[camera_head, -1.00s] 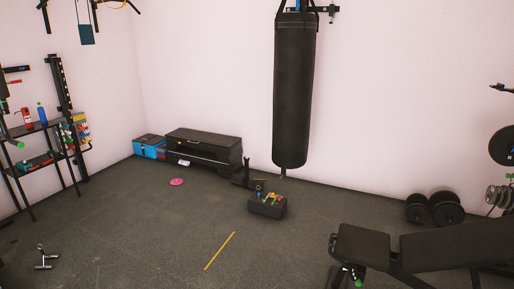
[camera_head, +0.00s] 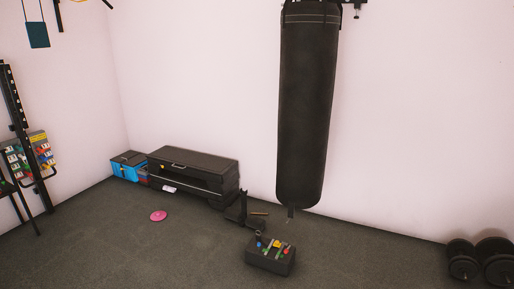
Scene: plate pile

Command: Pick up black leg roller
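I cannot clearly pick out the black leg roller in the head view. A small dark upright piece (camera_head: 236,211) stands on the floor at the right end of the black chest (camera_head: 195,166), but it is too small to identify. A dark block (camera_head: 268,264) with several small coloured items on top sits on the floor in front of it. Neither of my grippers is in view.
A black punching bag (camera_head: 307,105) hangs behind the block. A blue box (camera_head: 124,171) stands left of the chest. A pink disc (camera_head: 158,215) lies on the floor. Dumbbells (camera_head: 463,264) stand at right, a rack (camera_head: 17,110) at left. The front-left floor is clear.

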